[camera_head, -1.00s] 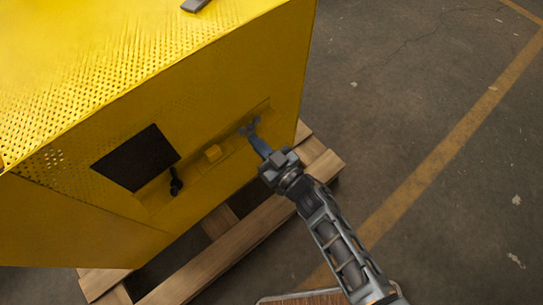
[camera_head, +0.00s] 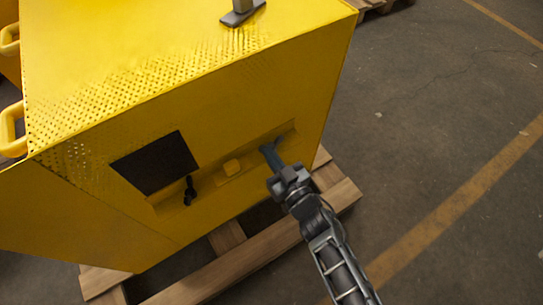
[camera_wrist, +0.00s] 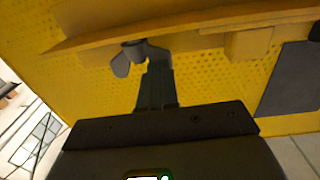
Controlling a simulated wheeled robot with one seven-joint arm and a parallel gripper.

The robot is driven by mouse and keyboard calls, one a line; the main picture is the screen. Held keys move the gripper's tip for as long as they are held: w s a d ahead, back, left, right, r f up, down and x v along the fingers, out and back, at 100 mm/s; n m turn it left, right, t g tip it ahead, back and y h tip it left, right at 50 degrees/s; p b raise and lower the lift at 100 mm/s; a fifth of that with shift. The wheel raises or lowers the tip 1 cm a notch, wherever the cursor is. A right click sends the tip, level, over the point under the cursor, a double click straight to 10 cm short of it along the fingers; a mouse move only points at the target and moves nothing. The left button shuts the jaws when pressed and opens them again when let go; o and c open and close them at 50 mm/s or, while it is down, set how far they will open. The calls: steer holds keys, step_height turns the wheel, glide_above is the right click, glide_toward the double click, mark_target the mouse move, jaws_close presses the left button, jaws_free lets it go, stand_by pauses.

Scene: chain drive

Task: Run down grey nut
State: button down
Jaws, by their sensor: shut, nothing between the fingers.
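The grey nut (camera_wrist: 120,65) shows in the wrist view as a dark grey winged shape under a yellow ledge on the machine's panel. My gripper (camera_wrist: 157,62) is shut, its narrow fingers beside the nut's right side; I cannot tell whether they touch it. In the head view my gripper (camera_head: 268,150) reaches the right end of the recess in the yellow panel (camera_head: 300,95). There the nut is not clearly visible behind the fingers.
A yellow block (camera_head: 232,167) sits left of my gripper in the recess. Further left are a black handle (camera_head: 189,190) and a dark opening (camera_head: 155,163). The yellow machine stands on a wooden pallet (camera_head: 228,237). Open floor (camera_head: 440,130) lies to the right.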

mark_target(253, 141)
steer(key=shift+a+f+m+t+h+b, duration=0.1)
steer(key=shift+a+m+t+h+b, duration=0.1)
steer(key=shift+m+t+h+b, duration=0.55)
steer(key=shift+w+a+n+g+b, duration=0.1)
steer(key=shift+a+n+g+b, duration=0.25)
steer(key=shift+b, duration=1.05)
steer(key=shift+w+a+b, duration=0.3)
steer(key=shift+a+b, duration=0.25)
steer(key=shift+a, duration=0.2)
steer(key=shift+w+a, duration=0.15)
steer(key=shift+a, duration=0.05)
steer(key=shift+w+a, duration=0.2)
